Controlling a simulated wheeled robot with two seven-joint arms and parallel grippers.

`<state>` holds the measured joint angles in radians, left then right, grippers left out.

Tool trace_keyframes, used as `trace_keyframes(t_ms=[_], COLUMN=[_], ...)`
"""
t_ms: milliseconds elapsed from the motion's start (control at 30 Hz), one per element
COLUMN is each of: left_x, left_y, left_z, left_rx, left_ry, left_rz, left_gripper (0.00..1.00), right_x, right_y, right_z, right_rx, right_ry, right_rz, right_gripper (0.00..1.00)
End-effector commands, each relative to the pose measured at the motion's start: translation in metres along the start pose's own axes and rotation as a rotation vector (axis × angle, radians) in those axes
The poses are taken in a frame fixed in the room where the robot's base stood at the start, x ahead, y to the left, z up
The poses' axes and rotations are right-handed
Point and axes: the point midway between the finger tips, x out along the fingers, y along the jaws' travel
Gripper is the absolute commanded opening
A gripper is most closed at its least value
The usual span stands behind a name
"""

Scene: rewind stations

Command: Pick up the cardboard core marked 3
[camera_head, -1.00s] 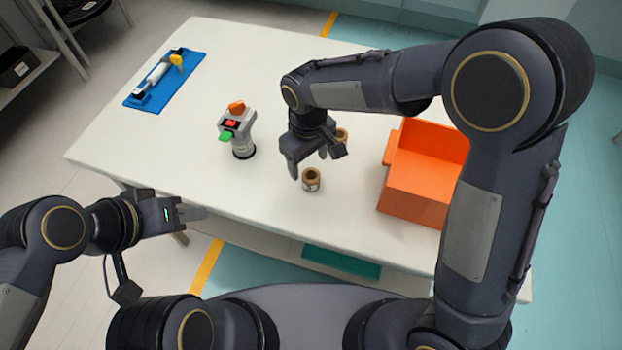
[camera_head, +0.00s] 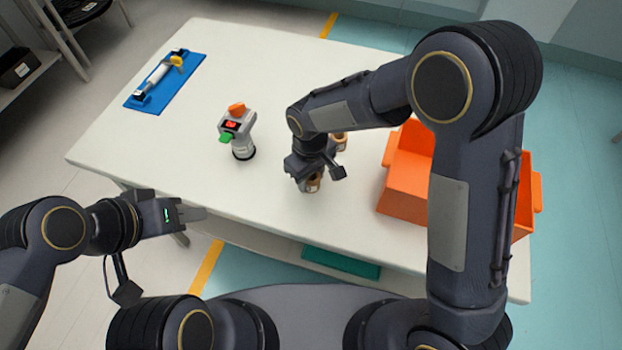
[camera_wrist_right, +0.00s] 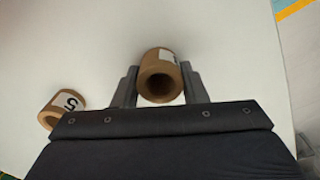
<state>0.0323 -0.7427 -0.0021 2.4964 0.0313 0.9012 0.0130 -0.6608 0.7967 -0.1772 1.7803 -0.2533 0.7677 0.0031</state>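A brown cardboard core (camera_head: 314,184) stands near the middle of the table, partly hidden by my right gripper (camera_head: 306,180). In the right wrist view this core (camera_wrist_right: 160,77) sits between the two fingers of my right gripper (camera_wrist_right: 160,88), which look open around it with small gaps. Its white label is mostly turned away and I cannot read the number. A second core (camera_head: 340,139) is behind the right gripper; in the wrist view a core (camera_wrist_right: 62,108) at the left shows what looks like a 5. My left gripper (camera_head: 192,214) is off the table's front left, holding nothing visible.
An orange bin (camera_head: 404,187) stands right of the cores, partly behind my right arm. A grey device (camera_head: 242,135) with orange and green parts stands to the left. A blue mat (camera_head: 183,84) with a roller fixture lies at the far left. The table (camera_head: 270,70) is clear at the back.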

Motion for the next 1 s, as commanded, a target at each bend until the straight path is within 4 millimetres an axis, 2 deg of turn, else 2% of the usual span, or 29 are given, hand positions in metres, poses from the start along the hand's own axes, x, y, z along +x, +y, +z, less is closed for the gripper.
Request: trace_keyframes(t_ms=[100,433,567,667,933,1000], left_x=[0.000,0.000,-0.001,-0.001,0.002,0.004], left_y=[0.000,0.000,0.000,0.000,-0.001,-0.002], left_z=[0.000,0.000,0.000,0.000,0.001,0.002], left_rx=[0.000,0.000,0.000,0.000,0.000,0.000], left_ry=[0.000,0.000,0.000,0.000,0.000,0.000], left_rz=[0.000,0.000,0.000,0.000,0.000,0.000], left_gripper=[0.35,0.35,0.35,0.35,0.35,0.35], right_x=[0.000,-0.005,-0.019,-0.036,-0.094,-0.100], right_y=[0.000,0.000,0.000,-0.002,-0.053,-0.073], right_z=[0.000,-0.001,-0.001,-0.002,-0.005,-0.006], right_rx=[0.000,0.000,0.000,-0.002,-0.006,-0.009], right_ry=[0.000,0.002,0.005,0.007,0.006,0.003], right_rz=[0.000,0.000,0.000,0.000,0.000,0.000], right_gripper=[0.17,0.17,0.17,0.17,0.17,0.17])
